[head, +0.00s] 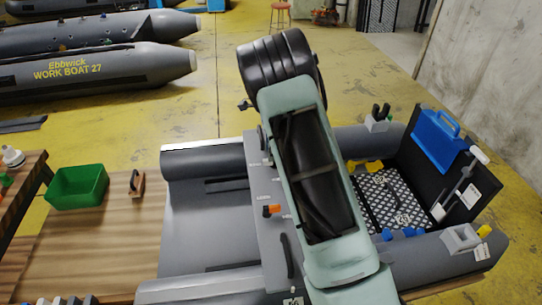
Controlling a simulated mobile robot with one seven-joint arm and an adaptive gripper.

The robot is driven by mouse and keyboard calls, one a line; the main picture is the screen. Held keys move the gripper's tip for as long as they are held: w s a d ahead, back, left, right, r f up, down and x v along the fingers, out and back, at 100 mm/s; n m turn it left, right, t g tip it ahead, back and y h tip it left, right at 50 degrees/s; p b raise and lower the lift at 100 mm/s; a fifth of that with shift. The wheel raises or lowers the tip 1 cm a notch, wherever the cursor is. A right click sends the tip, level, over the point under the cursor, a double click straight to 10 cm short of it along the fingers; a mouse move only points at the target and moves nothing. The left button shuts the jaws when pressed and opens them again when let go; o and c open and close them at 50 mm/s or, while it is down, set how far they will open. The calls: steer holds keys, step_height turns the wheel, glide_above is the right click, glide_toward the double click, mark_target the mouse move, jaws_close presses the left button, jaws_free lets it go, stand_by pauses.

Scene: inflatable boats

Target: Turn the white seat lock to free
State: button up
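The grey seat (265,185) lies across the inflatable boat (205,225), partly covered by my arm. An orange-and-dark fitting (272,210) stands on it. Small pale marks or fittings show near the seat's edge, too small to tell whether one is the white seat lock, so I cannot tell its setting. My arm rises from the bottom of the head view over the seat, with its black joint above the boat's far side. My gripper is hidden behind the arm, and its fingers do not show.
A green bin (77,187) and a wooden-handled tool (136,183) lie on the wooden table (100,235) at left. A black panel (432,155) with a blue case (440,138) stands at the boat's right end. Yellow floor (200,115) is open beyond.

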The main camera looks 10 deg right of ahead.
step_height(320, 180, up, 8)
steer(key=shift+r, duration=0.2)
stand_by(0.4)
